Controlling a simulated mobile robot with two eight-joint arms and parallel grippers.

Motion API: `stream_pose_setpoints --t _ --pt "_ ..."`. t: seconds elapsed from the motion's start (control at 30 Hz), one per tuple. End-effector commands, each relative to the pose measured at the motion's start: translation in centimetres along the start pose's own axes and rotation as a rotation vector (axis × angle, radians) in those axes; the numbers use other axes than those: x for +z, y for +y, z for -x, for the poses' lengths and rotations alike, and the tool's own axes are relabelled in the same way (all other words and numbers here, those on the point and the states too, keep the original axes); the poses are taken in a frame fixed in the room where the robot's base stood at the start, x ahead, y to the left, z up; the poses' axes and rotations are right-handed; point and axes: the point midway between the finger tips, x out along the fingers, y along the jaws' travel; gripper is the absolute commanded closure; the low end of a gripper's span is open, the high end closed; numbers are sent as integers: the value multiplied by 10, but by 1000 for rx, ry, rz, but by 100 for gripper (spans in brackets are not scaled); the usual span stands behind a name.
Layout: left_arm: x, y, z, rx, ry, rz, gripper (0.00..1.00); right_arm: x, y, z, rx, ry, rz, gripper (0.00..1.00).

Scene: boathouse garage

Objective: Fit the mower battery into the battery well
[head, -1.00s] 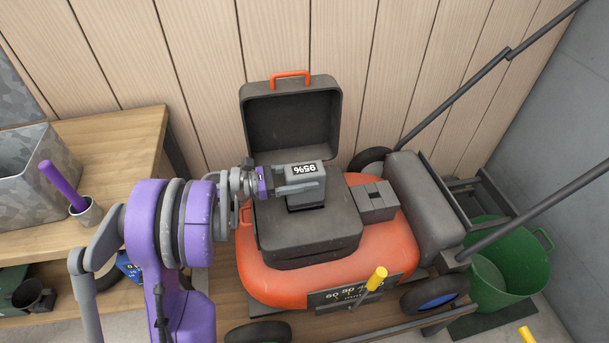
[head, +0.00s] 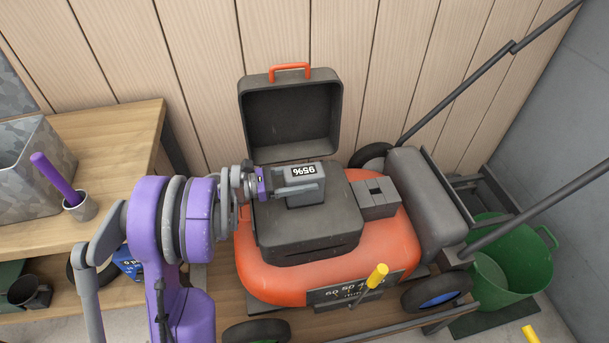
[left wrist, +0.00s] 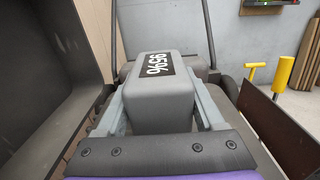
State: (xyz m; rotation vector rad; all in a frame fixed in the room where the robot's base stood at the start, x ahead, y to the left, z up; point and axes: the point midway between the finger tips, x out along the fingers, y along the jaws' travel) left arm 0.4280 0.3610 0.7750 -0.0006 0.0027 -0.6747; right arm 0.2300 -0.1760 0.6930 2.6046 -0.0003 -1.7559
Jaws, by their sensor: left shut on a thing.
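The mower battery (head: 307,196) is a grey block with a white-on-black "95%" label that reads upside down in the head view. It also shows in the left wrist view (left wrist: 160,105). My left gripper (head: 296,188) is shut on it, with a finger along each side. The battery is over the top of the dark housing (head: 325,232) on the orange mower (head: 270,282). The battery and gripper hide the battery well, so I cannot tell whether the battery's lower end is inside it. The housing's lid (head: 290,115), with an orange handle, stands open behind. My right gripper is out of view.
The mower's handle bars (head: 450,97) rise to the right. A wooden bench (head: 120,130) with a grey bin (head: 30,165) and a small pot (head: 80,207) stands left. A green tub (head: 520,268) is at right. A plank wall is close behind the lid.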

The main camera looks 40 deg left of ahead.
Motion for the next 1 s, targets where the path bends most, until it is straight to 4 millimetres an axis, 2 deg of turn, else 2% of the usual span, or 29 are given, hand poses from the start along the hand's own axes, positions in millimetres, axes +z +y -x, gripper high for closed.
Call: stream_pose_setpoints --t 0.7,1.0 --pt "-32 0 0 0 -3 0 100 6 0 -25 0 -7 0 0" --pt "-37 0 0 0 -3 0 100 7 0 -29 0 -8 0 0"
